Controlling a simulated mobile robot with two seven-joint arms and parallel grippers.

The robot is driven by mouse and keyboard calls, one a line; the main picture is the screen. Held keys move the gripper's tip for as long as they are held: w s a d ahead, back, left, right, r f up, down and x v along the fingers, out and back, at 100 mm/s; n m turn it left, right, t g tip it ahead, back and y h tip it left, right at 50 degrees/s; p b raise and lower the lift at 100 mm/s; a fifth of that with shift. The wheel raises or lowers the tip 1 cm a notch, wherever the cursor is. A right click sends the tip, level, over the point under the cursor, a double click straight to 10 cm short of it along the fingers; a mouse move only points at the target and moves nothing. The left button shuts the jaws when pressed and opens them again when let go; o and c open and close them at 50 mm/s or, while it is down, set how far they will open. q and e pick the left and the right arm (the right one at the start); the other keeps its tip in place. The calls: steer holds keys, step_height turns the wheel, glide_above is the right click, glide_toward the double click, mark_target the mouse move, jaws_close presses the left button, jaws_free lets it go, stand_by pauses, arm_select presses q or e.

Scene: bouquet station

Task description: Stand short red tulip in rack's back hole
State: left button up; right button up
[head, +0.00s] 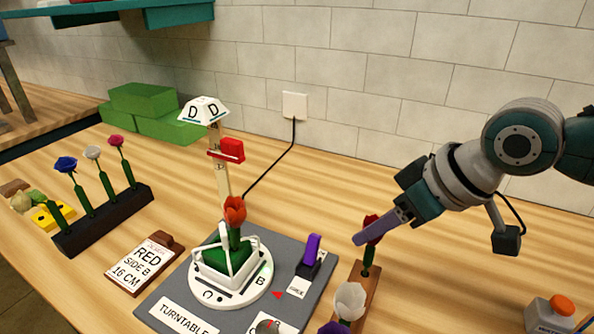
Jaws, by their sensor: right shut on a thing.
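My right gripper (368,233) reaches in from the right and is shut on a dark red tulip (372,220), gripped at or just below its bloom. The tulip is roughly upright, and its green stem runs down to the back end of a brown wooden rack (370,283). I cannot tell whether the stem's foot is in the back hole or just above it. A white tulip (349,300) and a purple bloom (334,327) stand nearer the front of this rack. My left gripper is not in view.
A turntable (255,289) with a white holder and an orange-red tulip (235,210) stands left of the rack. A purple-topped clip (311,250) lies between them. A dark rack (110,222) with several flowers stands at left, a card (140,264) before it.

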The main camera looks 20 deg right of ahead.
steer(key=shift+f, duration=0.45)
stand_by(0.6)
stand_by(0.6)
steer(key=o, duration=0.9)
steer(key=shift+r, duration=0.15)
steer(key=shift+p+v, duration=3.15)
steer(key=shift+p, duration=0.8)
